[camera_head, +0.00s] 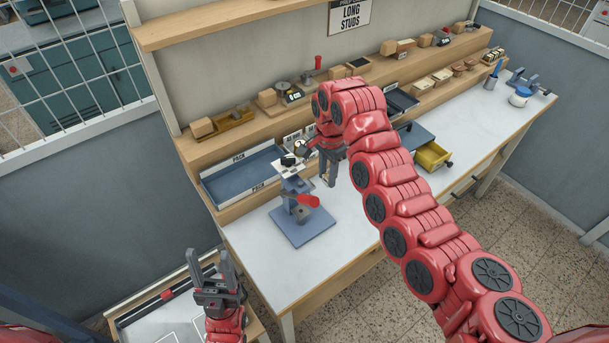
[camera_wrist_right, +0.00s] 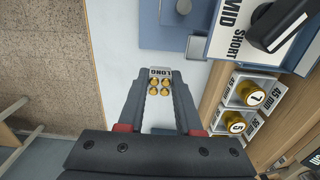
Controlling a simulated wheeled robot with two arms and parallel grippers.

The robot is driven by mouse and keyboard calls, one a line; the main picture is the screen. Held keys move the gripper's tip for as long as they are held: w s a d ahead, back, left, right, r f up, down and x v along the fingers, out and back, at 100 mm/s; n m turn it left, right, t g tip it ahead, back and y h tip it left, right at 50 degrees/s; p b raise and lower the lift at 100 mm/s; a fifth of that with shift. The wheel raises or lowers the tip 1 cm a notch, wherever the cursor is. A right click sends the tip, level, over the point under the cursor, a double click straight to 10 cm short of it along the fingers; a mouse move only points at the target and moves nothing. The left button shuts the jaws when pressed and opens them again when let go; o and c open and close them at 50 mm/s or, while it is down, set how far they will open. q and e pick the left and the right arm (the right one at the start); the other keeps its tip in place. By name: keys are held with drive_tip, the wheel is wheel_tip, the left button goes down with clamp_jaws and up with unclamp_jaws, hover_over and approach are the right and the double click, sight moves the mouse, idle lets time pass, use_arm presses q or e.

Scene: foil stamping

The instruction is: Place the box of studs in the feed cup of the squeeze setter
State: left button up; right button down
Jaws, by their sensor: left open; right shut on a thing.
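A small white box of brass studs marked LONG (camera_wrist_right: 161,72) is between the fingers of my right gripper (camera_wrist_right: 162,90) in the right wrist view. In the head view my right gripper (camera_head: 329,172) points down over the bench; the box cannot be made out there. The squeeze setter (camera_head: 302,207), with a blue base and red handle, stands just left of and nearer than it. Part of a panel marked MID and SHORT (camera_wrist_right: 232,28) shows in the wrist view. I cannot make out the feed cup. My left gripper (camera_head: 209,262) is open and empty, left of the bench.
A yellow drawer (camera_head: 432,155) is right of my right arm. Brass numbered knobs (camera_wrist_right: 250,93) sit close to the right gripper. A shelf with boxes runs along the back; the bench's right half (camera_head: 480,120) is mostly clear.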

drive_tip(key=a, duration=0.1)
drive_tip(key=w+a, duration=0.2)
drive_tip(key=a, duration=0.1)
drive_tip(key=shift+w+f, duration=0.25)
drive_tip(key=shift+f, duration=0.1)
drive_tip(key=shift+w+a, duration=0.15)
drive_tip(key=shift+a, duration=0.1)
drive_tip(key=shift+w+a+b, duration=0.25)
drive_tip(key=shift+w+b, duration=0.05)
drive_tip(key=shift+w, duration=0.05)
drive_tip(key=shift+a+b, duration=0.35)
drive_tip(key=shift+a, duration=0.05)
wheel_tip(320, 180, down, 3)
drive_tip(key=shift+r+p, duration=0.1)
drive_tip(key=shift+p, duration=0.8)
drive_tip(key=shift+w+f, duration=0.1)
drive_tip(key=shift+f, duration=0.2)
